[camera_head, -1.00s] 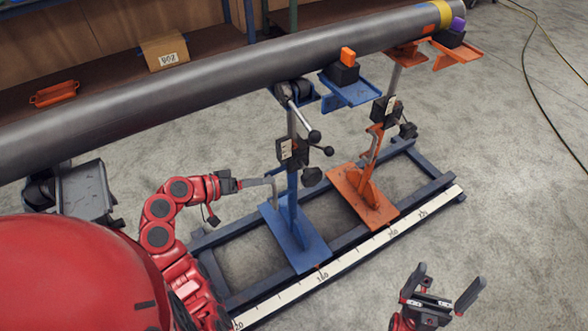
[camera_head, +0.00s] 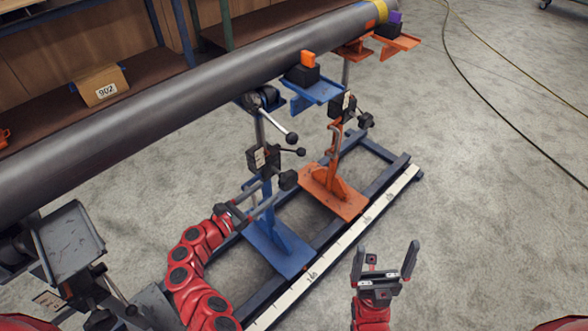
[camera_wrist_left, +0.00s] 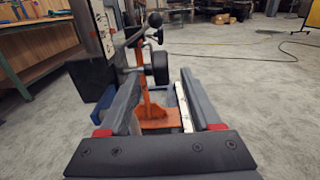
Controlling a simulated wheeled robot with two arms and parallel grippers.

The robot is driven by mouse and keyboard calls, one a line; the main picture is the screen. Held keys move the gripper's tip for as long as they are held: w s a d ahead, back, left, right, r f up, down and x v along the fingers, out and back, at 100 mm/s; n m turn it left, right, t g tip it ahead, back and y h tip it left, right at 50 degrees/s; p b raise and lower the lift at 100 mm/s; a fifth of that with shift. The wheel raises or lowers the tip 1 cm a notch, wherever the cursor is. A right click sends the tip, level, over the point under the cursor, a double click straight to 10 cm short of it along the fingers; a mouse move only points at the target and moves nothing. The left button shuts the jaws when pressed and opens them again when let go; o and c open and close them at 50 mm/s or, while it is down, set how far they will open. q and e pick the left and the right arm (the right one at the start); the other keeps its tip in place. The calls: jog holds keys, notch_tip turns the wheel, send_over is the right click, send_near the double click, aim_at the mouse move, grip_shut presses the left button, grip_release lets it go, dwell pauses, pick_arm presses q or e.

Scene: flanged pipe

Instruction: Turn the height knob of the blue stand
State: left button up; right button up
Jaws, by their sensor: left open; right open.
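The blue stand (camera_head: 280,246) stands on the rail frame under the pipe. Its black height knob (camera_head: 288,179) sticks out to the right of a black block on the post. In the left wrist view the knob (camera_wrist_left: 160,68) shows just beyond and between the fingertips, apart from them as far as I can tell. My left gripper (camera_head: 264,196) is open beside the blue post, a little below and left of the knob. It also shows in the left wrist view (camera_wrist_left: 160,85). My right gripper (camera_head: 385,256) is open and empty above the floor.
A long grey pipe (camera_head: 190,97) lies across the stands. Ball-ended levers (camera_head: 292,138) stick out above the knob. The orange stand (camera_head: 335,199) is close behind on the right. A ruler strip (camera_head: 340,250) edges the frame. Open floor lies to the right.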

aim_at(292, 171)
pick_arm(q)
jog(key=b+x, duration=0.3)
jog(key=x, duration=0.9)
jog(key=shift+w+d+f, duration=0.15)
jog(key=shift+w+d, duration=0.1)
jog(key=shift+w, duration=0.05)
jog(key=shift+w+d+b, duration=0.45)
jog(key=shift+w+d, duration=0.05)
grip_shut()
jog(key=t+h+b, duration=0.1)
jog(key=b, duration=0.5)
jog(key=t+h+b, duration=0.1)
jog(key=b, duration=0.4)
jog(key=shift+s+a+b, duration=0.35)
jog(key=shift+s+a+r+t+h+b, duration=0.1)
jog(key=shift+r+t+h+b, duration=0.3)
jog(key=shift+r+b, duration=0.15)
jog(key=shift+r, duration=0.1)
